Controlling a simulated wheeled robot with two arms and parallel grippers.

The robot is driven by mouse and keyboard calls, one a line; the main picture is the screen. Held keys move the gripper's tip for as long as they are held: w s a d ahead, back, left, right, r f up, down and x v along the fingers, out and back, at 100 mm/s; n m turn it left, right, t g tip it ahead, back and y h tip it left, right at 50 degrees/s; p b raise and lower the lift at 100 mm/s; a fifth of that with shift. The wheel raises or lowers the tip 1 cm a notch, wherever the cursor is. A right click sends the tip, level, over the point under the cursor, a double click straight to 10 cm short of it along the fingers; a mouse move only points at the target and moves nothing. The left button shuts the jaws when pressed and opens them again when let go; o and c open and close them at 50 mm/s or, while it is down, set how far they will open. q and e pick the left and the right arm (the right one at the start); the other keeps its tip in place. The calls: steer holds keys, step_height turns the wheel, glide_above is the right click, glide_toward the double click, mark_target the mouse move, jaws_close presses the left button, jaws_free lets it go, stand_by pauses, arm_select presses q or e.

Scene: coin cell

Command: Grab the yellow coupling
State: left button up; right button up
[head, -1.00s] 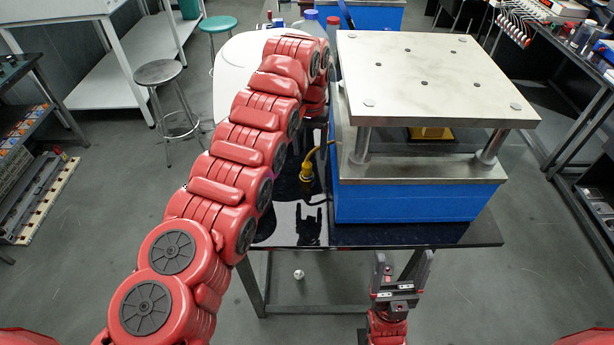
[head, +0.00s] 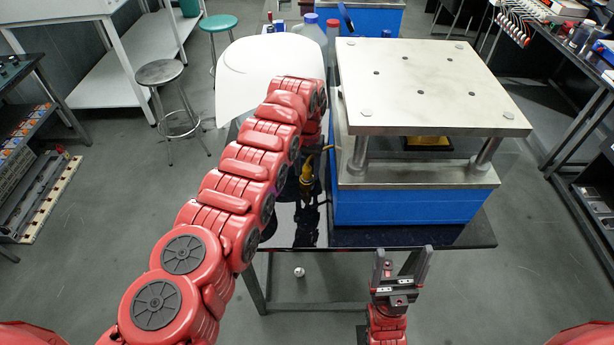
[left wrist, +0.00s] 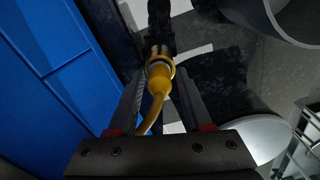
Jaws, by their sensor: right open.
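The yellow coupling (head: 307,174) hangs on its yellow cable beside the left side of the blue-based press, above the glossy black table. It also shows in the left wrist view (left wrist: 159,78), with its cable curving back towards the palm. My left gripper (left wrist: 160,72) has its two fingers on either side of the coupling. The fingers look apart, with a narrow gap around it. In the head view my red left arm hides most of this gripper. My right gripper (head: 403,262) is open and empty, in front of the table's front edge.
The press with its pale top plate (head: 430,85) and blue base (head: 405,207) stands close to the right of the coupling. A white rounded object (head: 250,75) and bottles (head: 310,25) are behind my left arm.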

arm_select(q)
jaws_close()
